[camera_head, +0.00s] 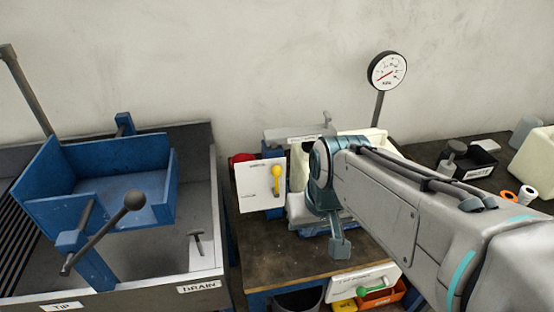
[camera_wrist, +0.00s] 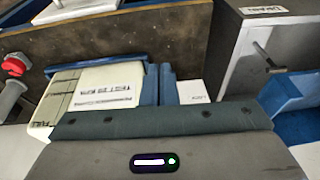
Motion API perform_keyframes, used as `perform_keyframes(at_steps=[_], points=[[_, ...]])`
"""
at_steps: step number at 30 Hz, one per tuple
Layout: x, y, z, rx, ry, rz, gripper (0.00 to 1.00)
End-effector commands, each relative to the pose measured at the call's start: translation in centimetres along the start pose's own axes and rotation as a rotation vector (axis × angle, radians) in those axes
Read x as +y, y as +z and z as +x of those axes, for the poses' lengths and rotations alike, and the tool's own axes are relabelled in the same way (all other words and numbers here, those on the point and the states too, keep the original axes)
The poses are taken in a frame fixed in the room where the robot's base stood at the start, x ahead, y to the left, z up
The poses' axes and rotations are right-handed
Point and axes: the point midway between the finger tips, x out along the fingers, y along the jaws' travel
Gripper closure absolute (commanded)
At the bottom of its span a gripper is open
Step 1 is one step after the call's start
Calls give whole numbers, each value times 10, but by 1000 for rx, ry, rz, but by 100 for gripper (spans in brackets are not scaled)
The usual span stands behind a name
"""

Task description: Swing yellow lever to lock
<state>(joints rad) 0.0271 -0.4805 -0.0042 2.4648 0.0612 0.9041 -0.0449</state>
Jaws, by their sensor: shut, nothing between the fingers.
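The yellow lever (camera_head: 276,180) is on a white panel (camera_head: 258,188) at the left end of the workbench in the head view. Its round yellow knob is at the top and its short arm hangs roughly straight down. My gripper (camera_head: 340,247) is shut and empty, pointing down, to the right of the lever and apart from it. In the wrist view, the shut fingers (camera_wrist: 159,68) show in front of a pale labelled box (camera_wrist: 107,90). I cannot make out the yellow lever in the wrist view.
A red knob (camera_head: 242,157) is just behind the panel. A gauge (camera_head: 387,71) stands at the back. A blue tipping tray (camera_head: 100,190) with a dark ball-ended handle (camera_head: 134,199) is on the left. A green lever (camera_head: 373,289) sits at the front.

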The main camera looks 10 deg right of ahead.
Motion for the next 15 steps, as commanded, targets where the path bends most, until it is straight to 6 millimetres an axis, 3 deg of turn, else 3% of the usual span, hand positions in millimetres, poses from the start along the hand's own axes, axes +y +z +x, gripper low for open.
perform_keyframes(at_steps=[3,9,15], points=[[3,-35,12,11,-99,47,100],[23,-110,17,116,-284,98,100],[42,-153,13,211,-371,110,100]])
